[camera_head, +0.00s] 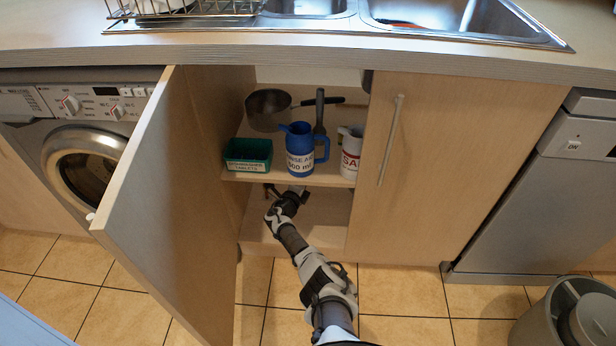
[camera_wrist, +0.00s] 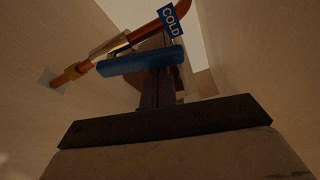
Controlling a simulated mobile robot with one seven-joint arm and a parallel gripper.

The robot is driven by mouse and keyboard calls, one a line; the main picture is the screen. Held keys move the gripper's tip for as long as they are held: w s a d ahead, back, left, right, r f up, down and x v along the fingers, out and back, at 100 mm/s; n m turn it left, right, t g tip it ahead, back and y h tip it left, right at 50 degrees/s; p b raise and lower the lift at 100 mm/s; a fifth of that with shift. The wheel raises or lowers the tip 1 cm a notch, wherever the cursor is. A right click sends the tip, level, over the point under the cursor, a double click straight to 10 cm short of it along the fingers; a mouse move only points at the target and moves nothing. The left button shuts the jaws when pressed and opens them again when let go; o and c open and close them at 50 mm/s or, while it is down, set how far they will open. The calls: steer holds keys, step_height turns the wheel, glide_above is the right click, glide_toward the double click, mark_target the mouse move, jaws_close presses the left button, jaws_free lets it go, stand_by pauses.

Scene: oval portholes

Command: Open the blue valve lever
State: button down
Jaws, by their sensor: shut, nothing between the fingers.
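The blue valve lever (camera_wrist: 135,63) shows in the wrist view as a blue bar lying nearly level, just below a copper pipe (camera_wrist: 125,42) with a brass-coloured fitting. A blue tag reading COLD (camera_wrist: 173,18) hangs at the pipe's upper right. My gripper (camera_wrist: 158,88) is shut and empty, its dark fingers right at the lever's right half. The lever crosses in front of the fingers in the picture; I cannot tell whether they touch. In the head view my gripper (camera_head: 296,194) is inside the open cupboard, below the shelf. The lever is hidden there.
The open cupboard door (camera_head: 165,200) stands left of my arm. The shelf (camera_head: 285,180) above my gripper bears a green box (camera_head: 248,155), a blue jug (camera_head: 300,150), a white container (camera_head: 350,155) and a pan (camera_head: 268,110). The closed door (camera_head: 420,165) is on the right.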

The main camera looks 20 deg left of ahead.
steer(key=shift+s+a+r+p, duration=0.15)
steer(key=shift+a+r+p, duration=0.2)
steer(key=shift+a, duration=0.4)
stand_by(0.4)
